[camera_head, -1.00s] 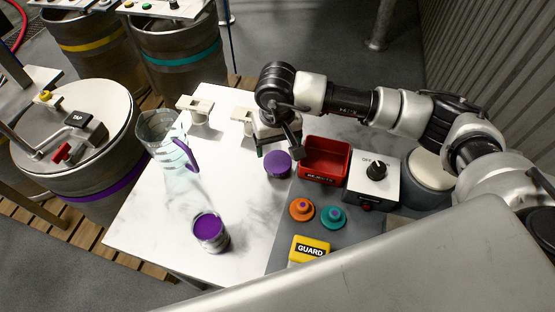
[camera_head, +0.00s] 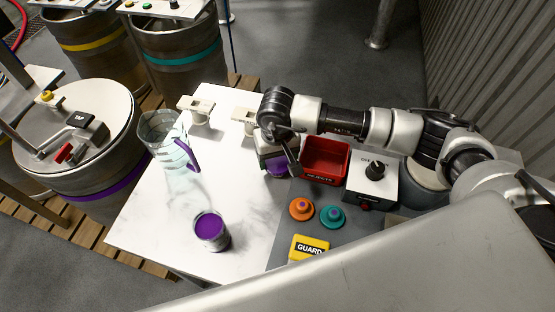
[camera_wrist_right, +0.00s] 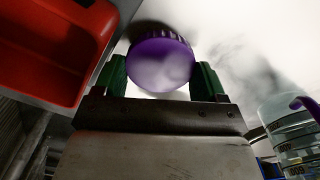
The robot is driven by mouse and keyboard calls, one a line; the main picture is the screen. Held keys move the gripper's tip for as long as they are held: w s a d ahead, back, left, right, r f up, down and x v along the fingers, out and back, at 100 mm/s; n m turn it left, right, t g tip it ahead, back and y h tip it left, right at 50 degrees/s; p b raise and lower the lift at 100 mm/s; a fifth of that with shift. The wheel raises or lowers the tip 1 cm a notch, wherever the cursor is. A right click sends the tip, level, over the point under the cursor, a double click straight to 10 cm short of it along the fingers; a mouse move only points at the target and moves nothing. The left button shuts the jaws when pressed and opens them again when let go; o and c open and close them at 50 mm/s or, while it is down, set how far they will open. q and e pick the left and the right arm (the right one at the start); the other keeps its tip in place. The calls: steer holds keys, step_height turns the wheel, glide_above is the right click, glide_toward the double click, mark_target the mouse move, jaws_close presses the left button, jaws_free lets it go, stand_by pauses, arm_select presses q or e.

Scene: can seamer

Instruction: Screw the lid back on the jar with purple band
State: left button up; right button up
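The jar (camera_head: 211,232) stands upright at the front of the white table, and its top shows purple. The purple lid (camera_head: 278,167) lies on the table left of the red bin, partly hidden under my right gripper (camera_head: 280,160). In the right wrist view the lid (camera_wrist_right: 160,62) sits between and a little beyond the green fingertips of my right gripper (camera_wrist_right: 160,80). The fingers are open on either side of it, with the lid's edges very close to them. My left gripper is not in view.
A red bin (camera_head: 326,160) stands right of the lid, beside a dial box (camera_head: 373,184). Orange (camera_head: 301,208) and teal (camera_head: 332,216) knobbed pieces sit on the grey mat. A clear pitcher (camera_head: 170,145) with a purple handle stands at the left. The table between lid and jar is clear.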

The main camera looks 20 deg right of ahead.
mark_target(280, 161)
steer(key=shift+c, duration=0.5)
steer(key=shift+r, duration=0.5)
steer(key=r, duration=0.3)
steer(key=shift+s+d+r+b, duration=0.25)
steer(key=shift+s+b, duration=0.05)
steer(key=shift+b, duration=0.05)
steer(key=s+d+r+b, duration=0.1)
steer(key=s+d+r, duration=0.4)
steer(key=s, duration=0.4)
steer(key=shift+s+r, duration=0.35)
steer(key=shift+r, duration=0.4)
